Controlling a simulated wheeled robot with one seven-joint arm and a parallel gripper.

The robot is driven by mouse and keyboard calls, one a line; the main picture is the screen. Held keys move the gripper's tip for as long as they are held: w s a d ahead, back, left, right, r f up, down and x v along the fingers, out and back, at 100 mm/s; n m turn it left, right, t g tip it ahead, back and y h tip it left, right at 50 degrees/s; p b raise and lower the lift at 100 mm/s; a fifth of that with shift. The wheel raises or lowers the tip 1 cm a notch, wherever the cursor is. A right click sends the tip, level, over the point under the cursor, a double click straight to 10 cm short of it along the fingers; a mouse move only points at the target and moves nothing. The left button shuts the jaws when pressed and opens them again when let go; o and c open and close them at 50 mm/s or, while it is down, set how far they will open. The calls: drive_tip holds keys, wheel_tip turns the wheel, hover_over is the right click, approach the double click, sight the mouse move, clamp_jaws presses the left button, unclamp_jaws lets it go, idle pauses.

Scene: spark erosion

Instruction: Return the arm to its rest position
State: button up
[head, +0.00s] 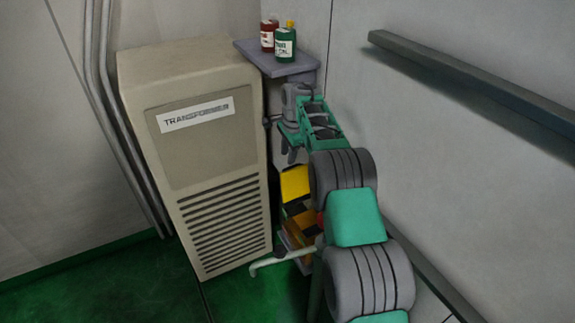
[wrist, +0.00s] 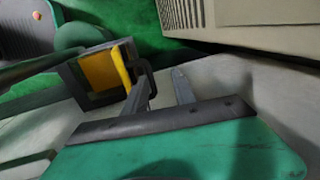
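My arm reaches up from the lower right of the head view, with its grey joints and green links near the right wall. My gripper (head: 291,152) hangs at its far end, right of the beige transformer cabinet and below a small grey shelf. In the wrist view its two grey fingers (wrist: 163,89) stand apart with nothing held between them. The fingertips are small and partly shaded in the head view.
The transformer cabinet (head: 215,175) stands close on the left. The shelf (head: 262,55) holds a red bottle (head: 268,37) and a green bottle (head: 285,45). A yellow item (head: 294,183) sits below the gripper. A dark rail (head: 470,75) runs along the right wall.

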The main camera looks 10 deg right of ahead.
drive_tip(key=shift+v, duration=1.4)
drive_tip(key=shift+s, duration=0.1)
drive_tip(key=s+a+r+n, duration=0.2)
drive_tip(key=s+r+n, duration=0.2)
drive_tip(key=s+r, duration=0.3)
drive_tip(key=s+a+r+n, duration=0.1)
drive_tip(key=s+r+n, duration=0.3)
drive_tip(key=s, duration=0.5)
drive_tip(key=s+f+n+t, duration=0.1)
drive_tip(key=s+f+n, duration=0.1)
drive_tip(key=s, duration=0.9)
drive_tip(key=s+f+n, duration=0.2)
drive_tip(key=s+n, duration=0.3)
drive_tip(key=s, duration=0.6)
drive_tip(key=shift+s+a+f+t+h, duration=0.3)
drive_tip(key=shift+a+f+t, duration=0.05)
drive_tip(key=shift+a+t, duration=0.1)
